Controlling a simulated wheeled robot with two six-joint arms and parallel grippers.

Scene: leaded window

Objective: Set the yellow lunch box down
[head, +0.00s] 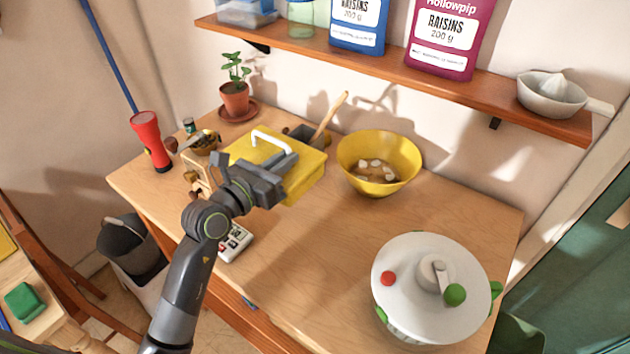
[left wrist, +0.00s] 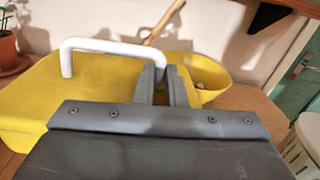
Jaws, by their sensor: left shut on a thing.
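The yellow lunch box (head: 305,177) with a white handle (head: 272,138) is in the head view, over the back left part of the wooden table. My left gripper (head: 279,166) is shut on it, near the handle side. In the left wrist view the lunch box (left wrist: 30,105) fills the left and middle, with its white handle (left wrist: 110,45) standing up and the gripper fingers (left wrist: 165,85) at its right part. I cannot tell whether its underside touches the table. My right gripper is in neither view.
A yellow bowl (head: 401,157) stands just right of the lunch box. A white lidded pot (head: 410,262) is at front right, and a red torch (head: 147,135), a potted plant (head: 235,98) and a calculator (head: 237,241) are around the left. The table's middle (head: 320,240) is clear.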

